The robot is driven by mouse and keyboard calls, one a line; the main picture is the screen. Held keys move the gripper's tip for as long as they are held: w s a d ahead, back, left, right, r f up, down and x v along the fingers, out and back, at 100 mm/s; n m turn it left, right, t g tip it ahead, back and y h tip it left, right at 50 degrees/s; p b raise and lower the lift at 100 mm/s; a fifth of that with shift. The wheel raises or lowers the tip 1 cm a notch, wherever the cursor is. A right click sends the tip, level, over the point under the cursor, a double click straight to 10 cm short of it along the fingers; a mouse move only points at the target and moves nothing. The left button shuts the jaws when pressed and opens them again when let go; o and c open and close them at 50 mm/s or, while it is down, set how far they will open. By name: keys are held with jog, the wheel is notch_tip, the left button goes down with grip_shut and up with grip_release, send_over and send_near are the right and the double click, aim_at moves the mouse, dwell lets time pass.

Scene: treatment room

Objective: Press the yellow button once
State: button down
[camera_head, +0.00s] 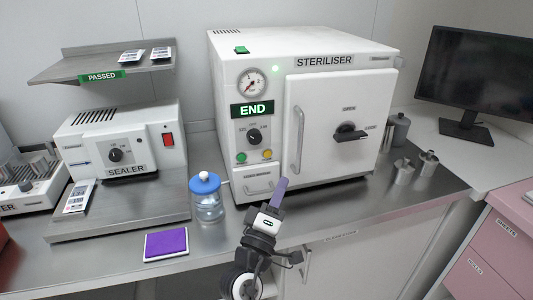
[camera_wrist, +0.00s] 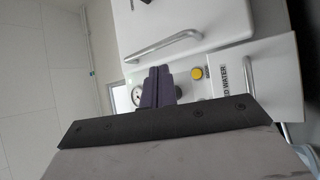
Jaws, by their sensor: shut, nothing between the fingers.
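The yellow button (camera_head: 267,154) is on the front panel of the white steriliser (camera_head: 340,105), below and right of a black dial. A green button (camera_head: 241,158) sits to its left. In the wrist view the yellow button (camera_wrist: 196,73) shows just right of the fingers, uncovered. My gripper (camera_head: 279,190) is in front of the steriliser's lower front, below the yellow button in the head view. Its purple fingers (camera_wrist: 157,87) are shut together with nothing between them. I see no contact between the fingers and the button.
The steriliser's door handle (camera_head: 299,140) stands out right of the panel. A blue-lidded jar (camera_head: 206,198) and a purple pad (camera_head: 166,244) are on the steel counter, left of my gripper. The sealer (camera_head: 115,142) stands further left. Metal canisters (camera_head: 404,171) are at the right.

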aim_at(268, 166)
jog(key=shift+s, duration=0.1)
jog(key=w, duration=0.2)
jog(key=w+a, duration=0.1)
jog(key=w, duration=0.2)
jog(key=w+a, duration=0.1)
jog(key=w, duration=0.1)
jog(key=shift+w+a, duration=0.2)
jog(key=shift+w, duration=0.05)
jog(key=shift+w+a, duration=0.2)
jog(key=shift+w, duration=0.3)
jog(key=shift+w, duration=0.15)
dwell(1.6)
jog(key=shift+w+a+b, duration=0.1)
jog(key=shift+w+b, duration=0.15)
jog(key=shift+b, duration=0.05)
jog(key=shift+w+a, duration=0.15)
jog(key=shift+w, duration=0.2)
dwell(0.6)
dwell(0.4)
jog(key=shift+s+d, duration=0.25)
jog(key=shift+s, duration=0.5)
